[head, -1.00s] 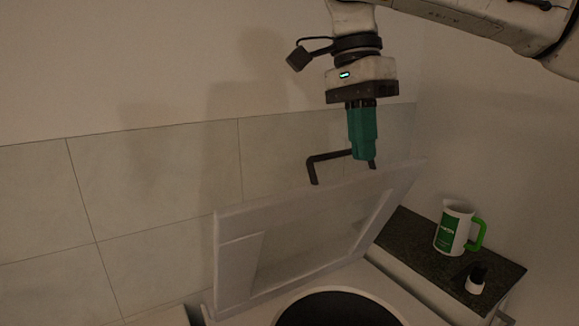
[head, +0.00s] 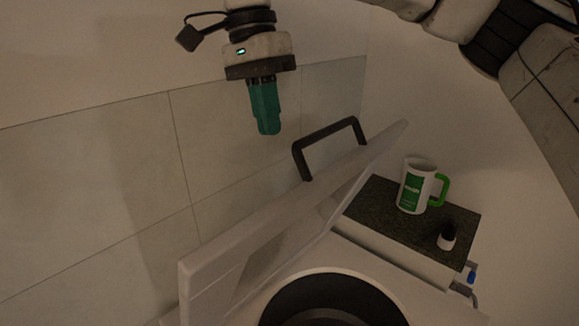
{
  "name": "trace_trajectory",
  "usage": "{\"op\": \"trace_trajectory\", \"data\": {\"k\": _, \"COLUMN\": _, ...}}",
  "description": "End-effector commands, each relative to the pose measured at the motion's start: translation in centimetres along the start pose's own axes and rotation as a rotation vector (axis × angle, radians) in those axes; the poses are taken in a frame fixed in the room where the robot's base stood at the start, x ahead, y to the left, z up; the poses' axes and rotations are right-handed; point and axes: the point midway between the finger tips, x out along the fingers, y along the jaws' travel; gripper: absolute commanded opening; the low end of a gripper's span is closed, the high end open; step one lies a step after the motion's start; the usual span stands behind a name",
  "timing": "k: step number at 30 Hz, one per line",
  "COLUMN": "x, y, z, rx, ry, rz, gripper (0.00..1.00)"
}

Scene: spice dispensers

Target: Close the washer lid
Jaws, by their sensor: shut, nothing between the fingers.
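The washer lid (head: 265,228) is a pale panel that stands raised and tilted at the back of the white washer (head: 392,268). Its black bar handle (head: 328,132) sticks up from the lid's top edge. The dark round opening (head: 335,300) of the washer lies uncovered in front of the lid. My gripper (head: 268,130), with teal fingers pointing down, is shut and empty. In the picture it is above the lid and just left of the handle, apart from both. It appears to be on the lid's wall side.
A dark speckled countertop (head: 385,222) right of the washer holds a white and green mug (head: 413,188) with a green handle and a small black-topped white bottle (head: 447,236). The tiled wall (head: 130,195) stands close behind the lid.

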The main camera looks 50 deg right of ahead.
Motion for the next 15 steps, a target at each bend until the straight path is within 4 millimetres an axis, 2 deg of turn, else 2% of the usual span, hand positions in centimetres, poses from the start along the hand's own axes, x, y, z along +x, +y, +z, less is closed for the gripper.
{"op": "trace_trajectory", "data": {"k": 9, "x": 6.2, "y": 0.1, "z": 0.0, "rx": -0.002, "ry": 0.000, "rz": 0.002, "gripper": 0.00}}
{"op": "trace_trajectory", "data": {"k": 15, "x": 7.4, "y": 2.3, "z": -0.1, "rx": 0.000, "ry": 0.001, "rz": 0.000, "gripper": 0.00}}
